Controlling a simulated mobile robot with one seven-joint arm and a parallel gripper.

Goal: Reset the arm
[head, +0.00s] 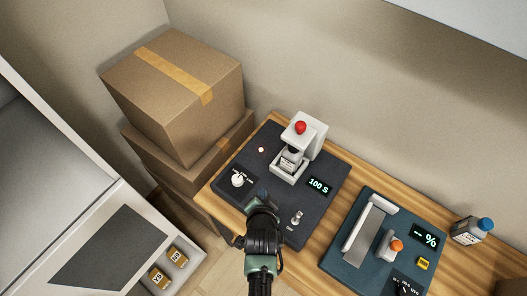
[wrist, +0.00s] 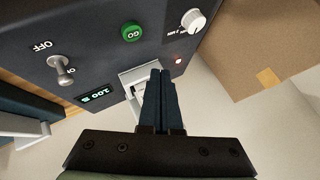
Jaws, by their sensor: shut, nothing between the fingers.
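My gripper (head: 261,196) is over the front edge of the dark press base (head: 330,205) in the head view. In the wrist view its two dark fingers (wrist: 160,73) are together with nothing between them. The wrist view shows a green GO button (wrist: 132,32) on the panel, apart from the fingertips; my gripper hides it in the head view. The white press (head: 317,138) with a red top knob (head: 300,127) stands at the back of the base. A display (head: 318,186) reads 100 S. A dial (head: 237,180) and a toggle switch (head: 296,217) flank my gripper.
A teal machine (head: 358,275) with a percent display (head: 427,240) stands on the wooden table (head: 360,168) to the right, beside a blue-capped bottle (head: 469,234). Stacked cardboard boxes (head: 165,100) rise at the left.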

